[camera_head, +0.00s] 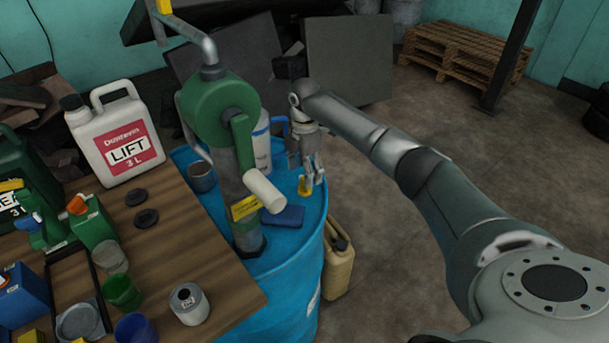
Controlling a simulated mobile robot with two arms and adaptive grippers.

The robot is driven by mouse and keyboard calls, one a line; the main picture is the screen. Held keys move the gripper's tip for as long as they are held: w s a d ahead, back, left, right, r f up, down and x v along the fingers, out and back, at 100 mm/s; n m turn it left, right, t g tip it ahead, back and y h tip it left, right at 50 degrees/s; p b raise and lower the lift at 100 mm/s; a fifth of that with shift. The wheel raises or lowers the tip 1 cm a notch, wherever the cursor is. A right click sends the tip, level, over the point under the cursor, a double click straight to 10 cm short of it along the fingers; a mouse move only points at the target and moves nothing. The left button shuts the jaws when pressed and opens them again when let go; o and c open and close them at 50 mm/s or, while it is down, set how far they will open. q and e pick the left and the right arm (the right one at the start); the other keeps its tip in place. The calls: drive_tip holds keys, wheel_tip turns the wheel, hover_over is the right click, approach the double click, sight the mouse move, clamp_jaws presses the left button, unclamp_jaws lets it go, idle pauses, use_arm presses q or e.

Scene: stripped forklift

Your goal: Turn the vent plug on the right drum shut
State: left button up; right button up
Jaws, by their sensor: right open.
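A blue drum (285,285) stands beside the wooden bench, with a green hand pump (218,108) rising from its top. A small yellow piece (304,187), which looks like the vent plug, sits near the right edge of the drum top. My right gripper (312,174) is open and points down right at the plug, its fingers partly overlapping it. I cannot tell whether they touch it or how far the plug is turned. My left gripper is not in view.
The pump's crank with its pale handle (264,190) juts out left of my right gripper. A blue block (287,216), a white-and-blue bottle (262,145) and a dark cup (202,177) are on the drum. A tan canister (338,262) stands beside it.

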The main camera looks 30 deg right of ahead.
wheel_tip(320, 180, down, 2)
drive_tip(key=shift+f, duration=0.1)
drive_tip(key=shift+s+f, duration=0.1)
drive_tip(key=shift+f, duration=0.35)
drive_tip(key=c, duration=1)
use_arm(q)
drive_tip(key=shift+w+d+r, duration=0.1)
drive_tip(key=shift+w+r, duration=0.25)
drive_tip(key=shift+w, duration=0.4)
use_arm(e)
drive_tip(key=shift+r, duration=0.1)
